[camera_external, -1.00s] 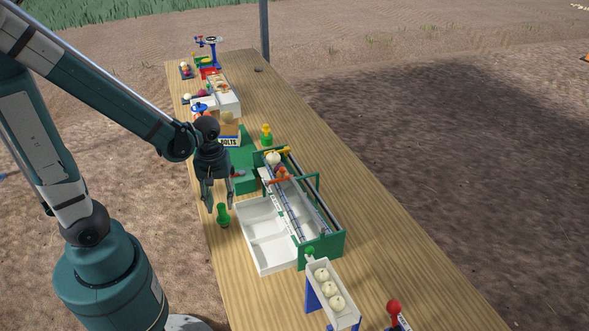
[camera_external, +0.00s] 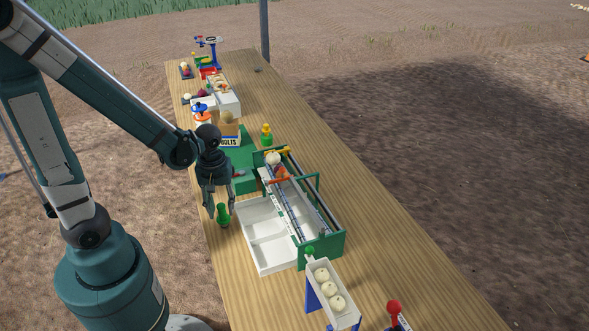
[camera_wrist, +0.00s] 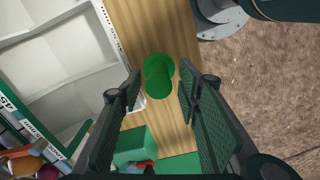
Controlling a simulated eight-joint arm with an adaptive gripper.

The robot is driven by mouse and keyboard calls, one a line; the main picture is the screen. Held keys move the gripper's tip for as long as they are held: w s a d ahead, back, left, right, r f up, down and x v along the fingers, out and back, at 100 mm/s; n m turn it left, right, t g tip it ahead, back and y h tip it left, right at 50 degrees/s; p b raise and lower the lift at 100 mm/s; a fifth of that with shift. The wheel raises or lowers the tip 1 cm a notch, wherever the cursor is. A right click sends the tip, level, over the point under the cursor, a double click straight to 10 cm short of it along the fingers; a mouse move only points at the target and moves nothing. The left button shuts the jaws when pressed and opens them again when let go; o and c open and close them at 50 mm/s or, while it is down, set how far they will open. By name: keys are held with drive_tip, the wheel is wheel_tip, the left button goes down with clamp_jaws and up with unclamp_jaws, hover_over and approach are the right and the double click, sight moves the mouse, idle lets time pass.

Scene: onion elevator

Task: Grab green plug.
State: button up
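The green plug (camera_external: 223,215) stands on the wooden table near its left edge, just left of the white tray. My gripper (camera_external: 220,208) is above it, pointing down, with its fingers apart. In the wrist view the plug (camera_wrist: 159,76) shows from above, ahead of the gap between my two open fingers (camera_wrist: 160,92). The plug appears slightly beyond the fingertips; I cannot tell whether either finger touches it. Nothing is held.
A white compartment tray (camera_external: 246,232) stands close to the right of the plug, beside a green-framed elevator (camera_external: 325,247). A white chute with several onions (camera_external: 329,286) is in front. A "BOLTS" box (camera_external: 229,142) stands behind. The table edge is close on the left.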

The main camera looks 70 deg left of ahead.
sight(223, 217)
drive_tip(key=shift+w+f+b, duration=0.1)
drive_tip(key=shift+f+b, duration=0.75)
drive_tip(key=shift+f, duration=1.6)
drive_tip(key=c, duration=1)
